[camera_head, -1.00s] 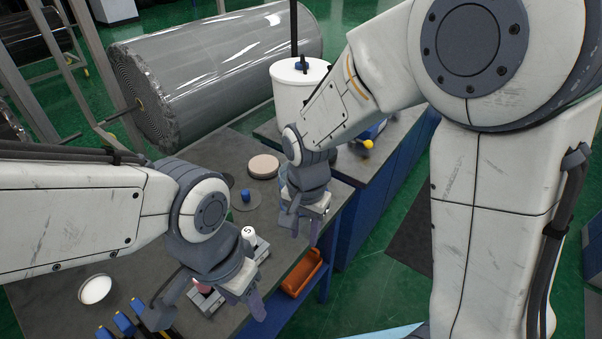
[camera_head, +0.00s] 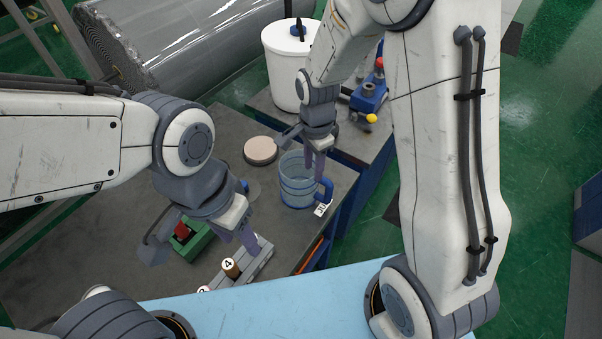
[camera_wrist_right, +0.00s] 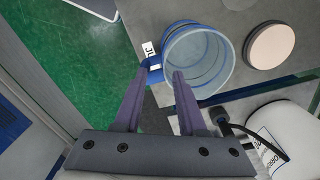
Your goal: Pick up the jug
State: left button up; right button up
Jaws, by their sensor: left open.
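The jug (camera_head: 297,188) is see-through blue with a solid blue handle (camera_head: 325,190) on its right side and a white label by the handle. It stands upright near the table's right edge. In the right wrist view the jug (camera_wrist_right: 205,62) opens toward the camera. My right gripper (camera_head: 318,172) is above the jug's handle side. Its fingers (camera_wrist_right: 161,74) are apart, with the blue handle showing between the tips; I cannot tell whether they touch it. My left gripper (camera_head: 200,248) is open and empty, left of the jug over the table's front part.
A pinkish round disc (camera_head: 260,151) lies behind the jug. A white lidded bucket (camera_head: 288,75) and a blue device (camera_head: 368,97) stand on the farther bench. A green box (camera_head: 189,247) and a grey holder with numbered pieces (camera_head: 256,264) are near my left gripper.

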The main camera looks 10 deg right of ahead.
aim_at(311, 179)
jog(key=f, duration=0.3)
jog(key=f+p, duration=0.1)
jog(key=shift+w+a+f, duration=0.15)
jog(key=shift+a, duration=0.1)
jog(key=shift+d+f+p, duration=0.1)
jog(key=shift+f+p, duration=0.3)
jog(key=shift+f, duration=0.05)
notch_tip(311, 179, down, 3)
jog(key=shift+w+d+f+p, duration=0.1)
jog(key=shift+w+d+p, duration=0.05)
jog(key=shift+p, duration=0.6)
jog(key=shift+f, duration=0.55)
grip_shut()
